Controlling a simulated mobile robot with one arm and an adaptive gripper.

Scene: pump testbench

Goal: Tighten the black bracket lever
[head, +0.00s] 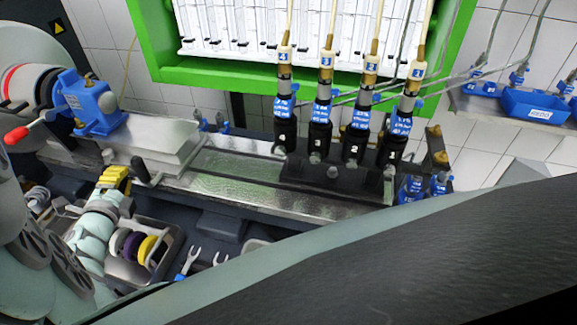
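A black lever (140,171) stands at the front edge of the rail, below the grey metal block (155,135). Its upper end is a thick dark grip, tilted to the left. The black bracket (335,182) on the right part of the rail holds several injectors upright. My gripper (116,177), seen as yellow parts on a pale green wrist, is just left of the black lever. A narrow gap seems to separate them; contact cannot be told. Its fingers are too small to tell open from shut.
A blue clamp (92,103) with a red-tipped handle (17,135) is at the left. A tray with coloured rings (147,250) and open-ended wrenches (188,262) lie below the rail. The middle of the rail (235,170) is bare. My dark body fills the lower right.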

